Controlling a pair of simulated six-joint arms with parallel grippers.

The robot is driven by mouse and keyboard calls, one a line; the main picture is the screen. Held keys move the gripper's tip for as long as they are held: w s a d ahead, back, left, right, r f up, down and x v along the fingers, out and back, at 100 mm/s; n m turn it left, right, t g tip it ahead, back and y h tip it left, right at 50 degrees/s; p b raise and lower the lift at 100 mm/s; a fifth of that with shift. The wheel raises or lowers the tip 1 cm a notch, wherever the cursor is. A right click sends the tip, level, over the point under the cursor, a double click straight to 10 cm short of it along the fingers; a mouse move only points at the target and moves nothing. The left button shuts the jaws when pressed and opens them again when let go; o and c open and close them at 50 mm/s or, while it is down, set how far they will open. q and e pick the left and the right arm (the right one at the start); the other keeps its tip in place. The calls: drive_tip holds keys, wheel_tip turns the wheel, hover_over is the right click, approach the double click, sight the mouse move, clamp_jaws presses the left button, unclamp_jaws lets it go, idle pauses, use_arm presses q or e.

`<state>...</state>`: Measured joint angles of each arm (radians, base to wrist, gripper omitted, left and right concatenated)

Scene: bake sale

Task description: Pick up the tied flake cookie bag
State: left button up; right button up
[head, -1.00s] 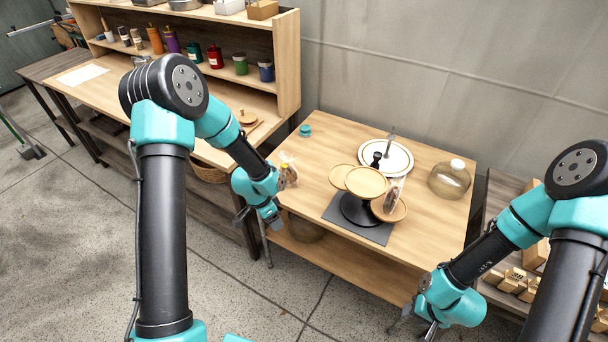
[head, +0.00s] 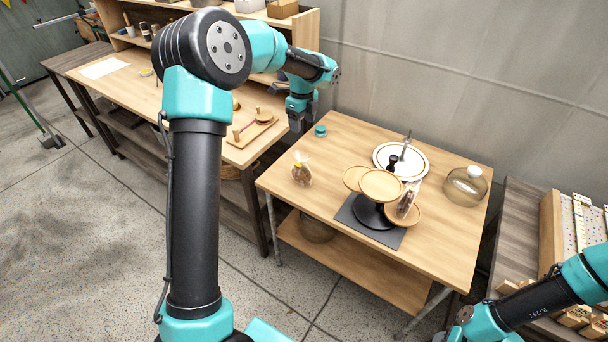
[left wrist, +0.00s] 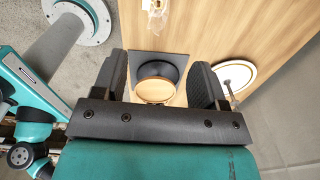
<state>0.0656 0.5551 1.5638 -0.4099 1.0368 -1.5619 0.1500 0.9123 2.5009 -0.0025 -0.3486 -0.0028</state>
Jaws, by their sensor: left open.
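A clear tied bag of brown cookies (head: 302,172) stands on the wooden table's left part in the head view. A second clear bag with dark brown contents (head: 405,204) stands on a low tier of the cake stand (head: 381,186). I cannot tell which holds flake cookies. My left gripper (head: 297,122) is raised near the table's back left corner, apart from both bags, open and empty. In the left wrist view, a bag (left wrist: 155,12) shows at the top edge, beyond the open fingers (left wrist: 160,88). My right gripper is mostly cut off at the head view's bottom edge (head: 446,337).
The black-based stand rests on a dark mat (head: 388,237). Behind it is a white round plate (head: 386,154) with an upright metal piece. A brownish glass jar (head: 465,187) stands at right, and a small teal item (head: 320,130) at back left. The table's front left is clear.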

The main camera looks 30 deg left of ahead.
sight(302, 157)
use_arm(q)
wheel_tip(302, 157, down, 12)
drive_tip(key=shift+f, duration=0.15)
idle(0.4)
drive_tip(key=shift+s+a+f, duration=0.15)
drive_tip(key=shift+f, duration=2.45)
drive_tip(key=c, duration=0.6)
